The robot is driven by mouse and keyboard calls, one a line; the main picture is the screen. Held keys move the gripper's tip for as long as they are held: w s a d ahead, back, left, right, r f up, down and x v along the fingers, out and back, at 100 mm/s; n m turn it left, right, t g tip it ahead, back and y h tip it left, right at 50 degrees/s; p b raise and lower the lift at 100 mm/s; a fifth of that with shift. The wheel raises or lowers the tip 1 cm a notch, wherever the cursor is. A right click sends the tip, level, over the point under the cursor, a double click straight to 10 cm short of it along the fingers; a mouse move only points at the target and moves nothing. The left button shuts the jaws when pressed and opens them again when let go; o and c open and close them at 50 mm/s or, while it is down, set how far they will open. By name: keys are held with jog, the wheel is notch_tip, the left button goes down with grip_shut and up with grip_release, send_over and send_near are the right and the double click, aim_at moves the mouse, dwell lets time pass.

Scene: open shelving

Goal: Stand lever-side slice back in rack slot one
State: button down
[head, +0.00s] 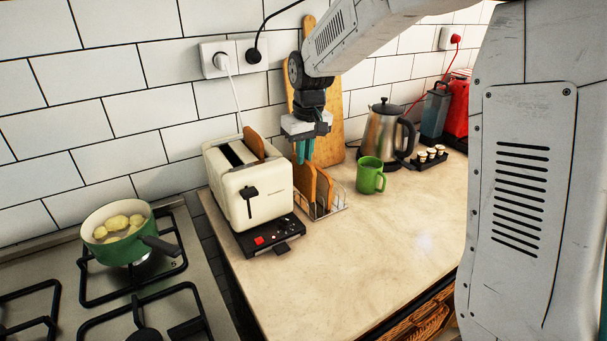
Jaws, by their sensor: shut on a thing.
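A brown toast slice (303,183) stands upright at the left end of the wire toast rack (333,212). My gripper (304,158), with teal fingers pointing down, is shut on the top of this slice.
A green mug (370,175) stands right of the rack, with a steel kettle (382,135) behind it. A wooden board (331,120) leans on the wall behind my gripper. A green pot (120,235) sits on the hob at left. The front counter is clear.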

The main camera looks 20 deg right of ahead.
aim_at(304, 176)
jog(key=shift+d+f, duration=0.1)
jog(key=shift+f, duration=2.3)
jog(key=c, duration=1.5)
grip_release()
